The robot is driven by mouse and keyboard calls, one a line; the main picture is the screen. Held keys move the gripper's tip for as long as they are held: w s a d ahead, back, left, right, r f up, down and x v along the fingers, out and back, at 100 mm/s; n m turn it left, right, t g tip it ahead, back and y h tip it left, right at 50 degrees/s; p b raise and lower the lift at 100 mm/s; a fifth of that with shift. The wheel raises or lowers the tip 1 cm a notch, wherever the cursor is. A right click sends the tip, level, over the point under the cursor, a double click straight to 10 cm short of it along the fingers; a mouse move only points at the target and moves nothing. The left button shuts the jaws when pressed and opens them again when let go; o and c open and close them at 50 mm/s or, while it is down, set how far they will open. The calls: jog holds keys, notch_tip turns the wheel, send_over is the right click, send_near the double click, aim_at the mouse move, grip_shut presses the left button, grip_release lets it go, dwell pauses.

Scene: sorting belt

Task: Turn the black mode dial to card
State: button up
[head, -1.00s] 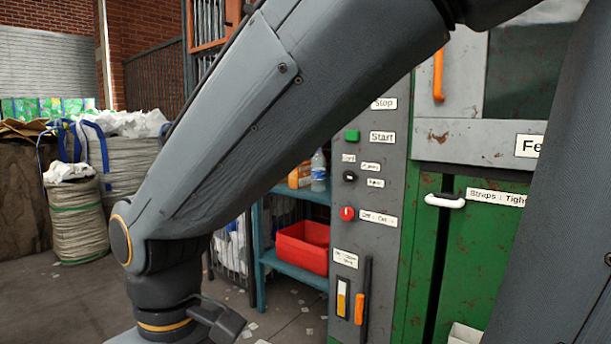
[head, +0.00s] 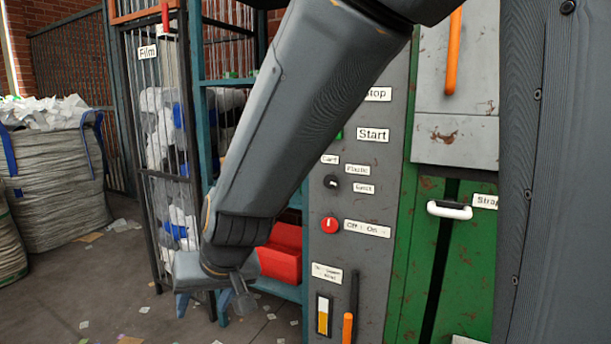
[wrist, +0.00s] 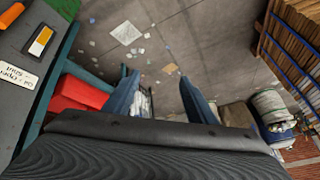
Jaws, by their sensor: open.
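The black mode dial (head: 332,183) is a small round knob on the grey control panel (head: 340,245) in the head view. Labels stand around it: Card (head: 330,159) at its upper left, Plastic (head: 357,170) at its upper right, and another to its right that is hard to read. I cannot tell for sure which label its pointer faces. My gripper (head: 202,308) hangs low to the left of the panel, well apart from the dial. In the wrist view my gripper (wrist: 161,90) is open and empty above the floor. The dial is not in the wrist view.
A red knob (head: 330,225) marked Off and On sits below the dial. A lever with an orange grip (head: 348,328) is lower down. A red bin (head: 281,254) stands on a blue shelf left of the panel. Film cage (head: 165,170) and bulky sacks (head: 55,180) stand further left.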

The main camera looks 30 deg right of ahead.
jog(key=w+d+r+m+t+h+p, duration=0.2)
jog(key=w+d+r+m+t, duration=0.15)
jog(key=w, duration=0.55)
jog(key=m+t+h+p, duration=0.2)
jog(key=m+h+p, duration=0.5)
jog(key=h, duration=0.8)
send_near(330, 183)
jog(key=x, duration=0.8)
jog(key=shift+r, duration=0.1)
jog(key=shift+a, duration=0.1)
jog(key=c, duration=1)
